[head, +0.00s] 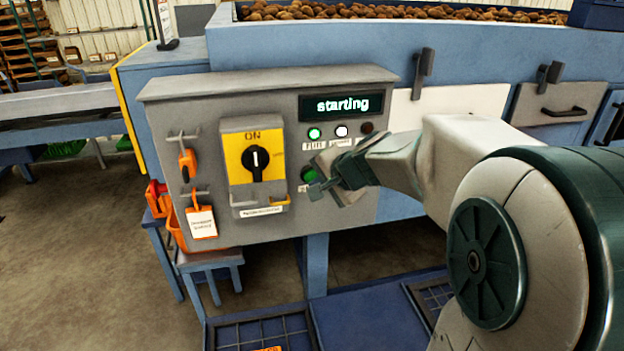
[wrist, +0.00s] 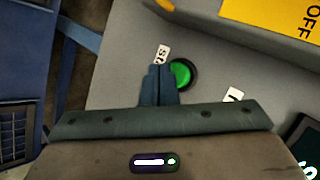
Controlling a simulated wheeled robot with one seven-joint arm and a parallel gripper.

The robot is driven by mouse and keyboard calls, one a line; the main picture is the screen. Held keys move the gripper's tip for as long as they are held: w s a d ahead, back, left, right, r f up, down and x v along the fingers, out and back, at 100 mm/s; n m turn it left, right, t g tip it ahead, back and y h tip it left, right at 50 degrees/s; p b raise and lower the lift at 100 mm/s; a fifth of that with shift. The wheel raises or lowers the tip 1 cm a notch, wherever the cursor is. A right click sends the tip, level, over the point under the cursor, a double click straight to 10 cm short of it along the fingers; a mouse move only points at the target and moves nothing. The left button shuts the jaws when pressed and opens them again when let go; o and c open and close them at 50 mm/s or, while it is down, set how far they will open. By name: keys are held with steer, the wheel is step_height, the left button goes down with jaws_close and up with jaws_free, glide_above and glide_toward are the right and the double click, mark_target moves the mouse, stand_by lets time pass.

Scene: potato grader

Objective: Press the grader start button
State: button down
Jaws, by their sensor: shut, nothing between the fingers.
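The grader start button (head: 309,174) is a round green button in a dark ring on the grey control panel (head: 220,95). It is partly hidden behind my gripper in the head view. In the wrist view the green button (wrist: 181,73) shows right beside the closed fingertips. My gripper (head: 316,188) is shut and empty, with its tips at the lower part of the button; it also shows in the wrist view (wrist: 158,70). I cannot tell whether the tips touch the button or the panel. The display (head: 341,104) reads "starting", and a green lamp (head: 314,133) is lit below it.
A yellow rotary switch plate (head: 254,158) marked ON is left of the button. An orange padlock (head: 187,164) and a tag (head: 201,222) hang farther left. Potatoes (head: 390,11) fill the hopper above. Open floor (head: 90,260) lies at the left.

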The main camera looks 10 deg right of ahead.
steer(key=shift+s, duration=0.1)
steer(key=s, duration=0.5)
stand_by(0.5)
stand_by(0.4)
steer(key=s+f+n+g+h, duration=0.2)
steer(key=s+n, duration=0.3)
steer(key=s, duration=0.4)
steer(key=s+f+n+g+h, duration=0.1)
steer(key=s+f+n+g, duration=0.3)
steer(key=s, duration=0.6)
steer(key=shift+a+f+n+h, duration=0.35)
steer(key=shift+f+n, duration=0.3)
steer(key=shift+n, duration=0.35)
